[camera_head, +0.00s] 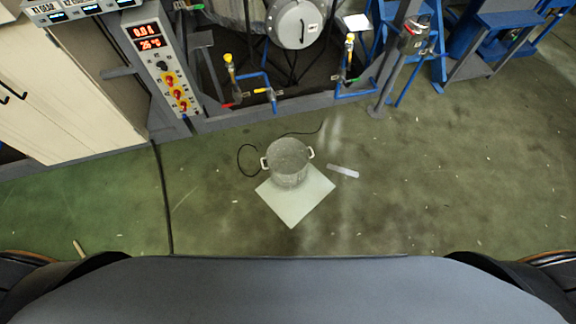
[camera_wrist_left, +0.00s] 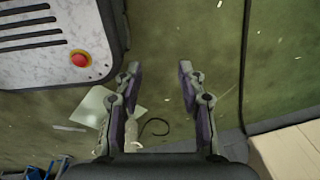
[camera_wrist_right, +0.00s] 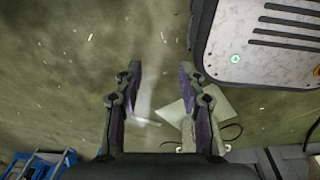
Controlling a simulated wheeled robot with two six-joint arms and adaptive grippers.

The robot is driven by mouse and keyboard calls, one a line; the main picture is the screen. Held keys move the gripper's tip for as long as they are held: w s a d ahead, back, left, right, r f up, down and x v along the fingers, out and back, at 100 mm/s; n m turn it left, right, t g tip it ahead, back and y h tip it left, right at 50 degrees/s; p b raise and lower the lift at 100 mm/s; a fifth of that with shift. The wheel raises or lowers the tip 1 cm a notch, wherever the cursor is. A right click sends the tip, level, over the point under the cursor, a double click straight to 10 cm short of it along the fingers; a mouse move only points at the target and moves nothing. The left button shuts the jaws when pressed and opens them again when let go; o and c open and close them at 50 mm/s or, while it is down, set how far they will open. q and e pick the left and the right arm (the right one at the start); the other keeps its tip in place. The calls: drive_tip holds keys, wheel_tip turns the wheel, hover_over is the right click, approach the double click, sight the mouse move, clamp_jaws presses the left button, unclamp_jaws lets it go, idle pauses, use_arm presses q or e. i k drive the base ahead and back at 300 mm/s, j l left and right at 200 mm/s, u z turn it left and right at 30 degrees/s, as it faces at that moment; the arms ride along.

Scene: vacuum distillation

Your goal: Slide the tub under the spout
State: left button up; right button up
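The tub is a grey metal pot (camera_head: 288,165) with two light handles, standing upright on the back part of a pale square sheet (camera_head: 292,212) on the floor. Behind it, blue pipes with yellow-topped valves (camera_head: 265,92) stick out from the equipment frame; I cannot tell which is the spout. My left gripper (camera_wrist_left: 158,72) is open and empty, with the sheet (camera_wrist_left: 95,105) beyond its left finger. My right gripper (camera_wrist_right: 160,70) is open and empty, with the sheet (camera_wrist_right: 174,113) beyond its right finger. Fingers partly hide the pot in both wrist views. Neither gripper shows in the head view.
A control panel (camera_head: 163,70) with red displays stands at the back left beside a cream cabinet (camera_head: 60,95). A black cable (camera_head: 243,160) curls behind the pot, and a small clear strip (camera_head: 343,171) lies right of it. The green floor (camera_head: 430,180) is mostly clear.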

sight(287, 158)
drive_tip(key=i+l+u, duration=0.15)
drive_tip(key=l, duration=0.25)
drive_tip(key=i+l+u, duration=0.15)
drive_tip(key=l, duration=0.25)
drive_tip(key=i+l+u, duration=0.15)
drive_tip(key=l, duration=0.35)
drive_tip(key=l+u, duration=0.1)
drive_tip(key=l, duration=0.4)
